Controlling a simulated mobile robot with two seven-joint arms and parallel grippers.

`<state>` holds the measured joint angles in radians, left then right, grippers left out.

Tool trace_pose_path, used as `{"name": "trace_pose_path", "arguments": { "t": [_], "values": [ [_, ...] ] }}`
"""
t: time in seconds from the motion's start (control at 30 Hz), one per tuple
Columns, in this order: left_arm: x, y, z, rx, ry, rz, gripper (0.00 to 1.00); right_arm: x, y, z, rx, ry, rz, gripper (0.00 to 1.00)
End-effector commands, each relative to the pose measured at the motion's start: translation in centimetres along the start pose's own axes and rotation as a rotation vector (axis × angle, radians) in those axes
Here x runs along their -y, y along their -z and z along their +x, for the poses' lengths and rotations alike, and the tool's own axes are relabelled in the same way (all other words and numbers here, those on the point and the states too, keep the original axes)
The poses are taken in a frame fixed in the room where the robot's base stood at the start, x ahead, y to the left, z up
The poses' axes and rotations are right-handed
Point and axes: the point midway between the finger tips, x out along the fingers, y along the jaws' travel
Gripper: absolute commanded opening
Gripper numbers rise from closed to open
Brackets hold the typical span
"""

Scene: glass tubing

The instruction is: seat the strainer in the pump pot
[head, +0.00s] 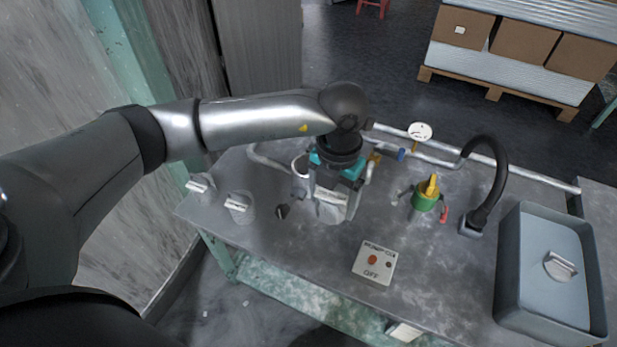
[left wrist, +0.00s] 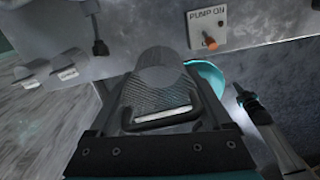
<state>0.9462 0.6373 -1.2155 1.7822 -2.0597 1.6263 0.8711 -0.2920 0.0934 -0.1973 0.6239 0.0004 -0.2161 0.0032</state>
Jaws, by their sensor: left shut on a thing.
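My left gripper (head: 332,205) points down over the grey bench. It is shut on the strainer (left wrist: 165,78), a dark grey mesh basket with a wire handle, seen between the fingers in the left wrist view. In the head view only a pale patch of the strainer (head: 330,212) shows between the fingers. A teal curved rim, probably the pump pot (left wrist: 212,76), shows just behind and right of the strainer in the left wrist view. It is mostly hidden, and I cannot tell whether the strainer touches it. My right gripper is not in view.
A pump switch plate (head: 374,262) lies in front of the gripper. Metal pipes (head: 440,160) run along the back.

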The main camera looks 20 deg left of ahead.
Motion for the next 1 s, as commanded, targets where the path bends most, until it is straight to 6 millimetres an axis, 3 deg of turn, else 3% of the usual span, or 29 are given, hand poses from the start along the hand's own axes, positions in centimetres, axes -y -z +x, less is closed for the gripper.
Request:
{"name": "trace_pose_path", "arguments": {
  "t": [0.67, 0.83, 1.0],
  "values": [
    [0.0, 0.0, -0.1, 0.001, 0.001, 0.023, 0.21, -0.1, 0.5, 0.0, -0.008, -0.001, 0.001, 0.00],
    [-0.2, 0.1, -1.0, 0.005, 0.002, 0.181, 0.21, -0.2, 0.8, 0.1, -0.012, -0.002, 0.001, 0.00],
    [-0.5, 0.4, -2.4, 0.009, 0.004, 0.463, 0.21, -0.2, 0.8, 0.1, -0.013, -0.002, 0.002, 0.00]
  ]
}}
